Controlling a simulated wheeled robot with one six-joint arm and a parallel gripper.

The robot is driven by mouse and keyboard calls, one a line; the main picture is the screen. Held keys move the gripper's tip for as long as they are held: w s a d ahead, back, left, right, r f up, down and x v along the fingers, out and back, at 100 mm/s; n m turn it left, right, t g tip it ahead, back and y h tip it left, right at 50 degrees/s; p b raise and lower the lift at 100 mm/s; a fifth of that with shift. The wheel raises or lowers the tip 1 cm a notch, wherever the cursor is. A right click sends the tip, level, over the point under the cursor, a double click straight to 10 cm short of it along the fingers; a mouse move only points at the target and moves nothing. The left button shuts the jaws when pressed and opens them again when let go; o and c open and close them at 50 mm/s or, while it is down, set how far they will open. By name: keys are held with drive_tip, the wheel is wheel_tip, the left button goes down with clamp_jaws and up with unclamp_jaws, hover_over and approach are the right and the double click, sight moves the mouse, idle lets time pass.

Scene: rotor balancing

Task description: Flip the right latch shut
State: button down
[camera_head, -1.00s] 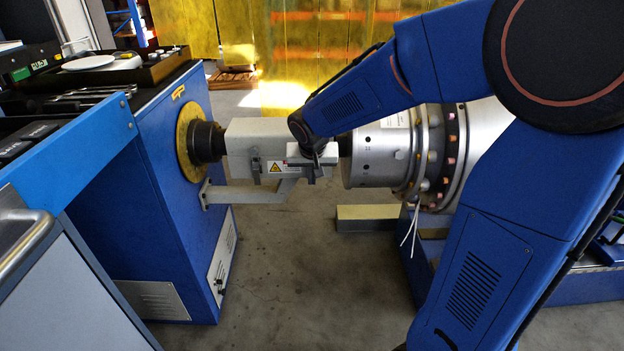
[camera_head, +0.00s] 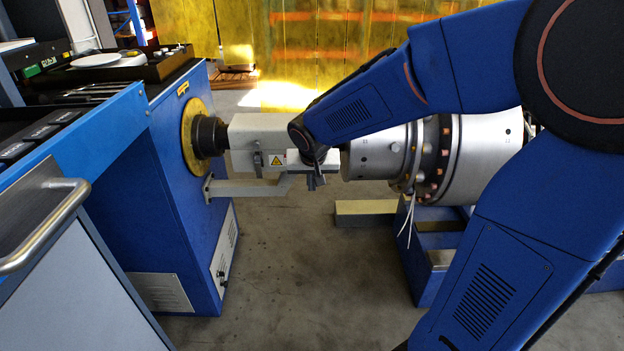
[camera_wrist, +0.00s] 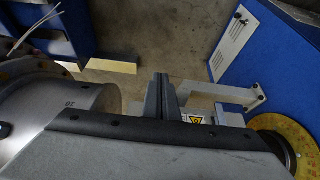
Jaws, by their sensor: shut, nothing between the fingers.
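The pale grey guard (camera_head: 275,132) spans the shaft between the yellow disc and the rotor. Its left latch (camera_head: 258,163) shows on the front face beside a yellow warning label (camera_head: 276,162). My gripper (camera_head: 315,182) is shut and empty at the guard's right end, close to its front face. The right latch cannot be made out; my gripper and wrist cover that area. In the wrist view my shut fingers (camera_wrist: 162,96) stand just past the guard's dark edge (camera_wrist: 160,131), with the label (camera_wrist: 196,119) beside them. I cannot tell whether they touch the latch.
The silver rotor (camera_head: 375,153) lies just right of my gripper, with white cords hanging from it. The blue machine cabinet (camera_head: 185,200) with its yellow disc (camera_head: 186,135) stands left. A grey support arm (camera_head: 250,188) runs below the guard. The floor in front is clear.

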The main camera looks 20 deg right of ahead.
drive_tip(key=s+a, duration=0.2)
drive_tip(key=s, duration=0.4)
drive_tip(key=shift+s, duration=0.2)
drive_tip(key=s+d+r+n, duration=0.1)
drive_tip(key=s+d+r, duration=0.2)
drive_tip(key=s, duration=0.8)
drive_tip(key=s+d+r+n+y, duration=0.1)
drive_tip(key=s+d+r+n, duration=0.1)
drive_tip(key=s, duration=0.9)
drive_tip(key=shift+s+d+r+n+y, duration=0.3)
drive_tip(key=shift+s+d+r, duration=0.1)
drive_tip(key=shift+d, duration=0.1)
